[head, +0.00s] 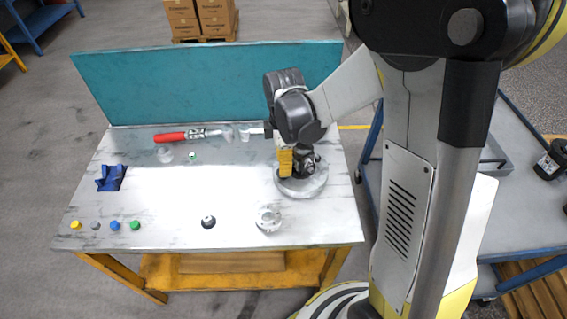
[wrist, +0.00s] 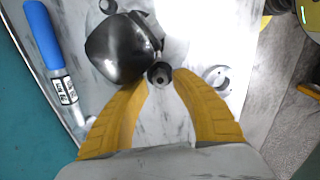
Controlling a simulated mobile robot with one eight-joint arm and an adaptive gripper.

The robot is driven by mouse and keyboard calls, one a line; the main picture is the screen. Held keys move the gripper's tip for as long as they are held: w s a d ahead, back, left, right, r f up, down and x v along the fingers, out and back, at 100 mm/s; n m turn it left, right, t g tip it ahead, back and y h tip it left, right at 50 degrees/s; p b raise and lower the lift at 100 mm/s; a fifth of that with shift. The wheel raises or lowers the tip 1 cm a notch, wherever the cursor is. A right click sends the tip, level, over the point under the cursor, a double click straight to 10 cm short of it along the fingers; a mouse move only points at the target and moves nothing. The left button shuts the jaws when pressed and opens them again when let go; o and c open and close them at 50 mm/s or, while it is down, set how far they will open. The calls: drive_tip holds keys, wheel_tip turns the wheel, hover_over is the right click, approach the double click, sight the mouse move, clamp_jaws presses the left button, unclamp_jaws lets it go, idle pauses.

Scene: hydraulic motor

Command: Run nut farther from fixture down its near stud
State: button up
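In the wrist view the yellow fingertips of my gripper (wrist: 162,80) stand on either side of a small dark round part with a hole (wrist: 159,74), which looks like a nut on a stud end. I cannot tell whether both tips touch it. A shiny dark metal body (wrist: 118,48), seemingly the fixture, lies just up and left of it. In the head view my gripper (head: 286,162) points down over a round grey base (head: 303,188) at the table's right side, and hides most of what stands there. The other nut and the studs cannot be made out.
A red-handled tool (head: 170,137) lies before the teal back panel (head: 200,82); a blue-handled tool (wrist: 42,35) shows in the wrist view. A metal flange (head: 268,219), a black part (head: 208,221) and a blue item (head: 111,177) rest on the table. The table's middle is clear.

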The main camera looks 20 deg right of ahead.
drive_tip(key=n, duration=0.6)
drive_tip(key=shift+b, duration=0.4)
drive_tip(key=n, duration=0.4)
clamp_jaws()
drive_tip(key=m+b, duration=0.1)
drive_tip(key=m, duration=0.3)
drive_tip(key=shift+f+m, duration=0.1)
drive_tip(key=shift+m, duration=0.6)
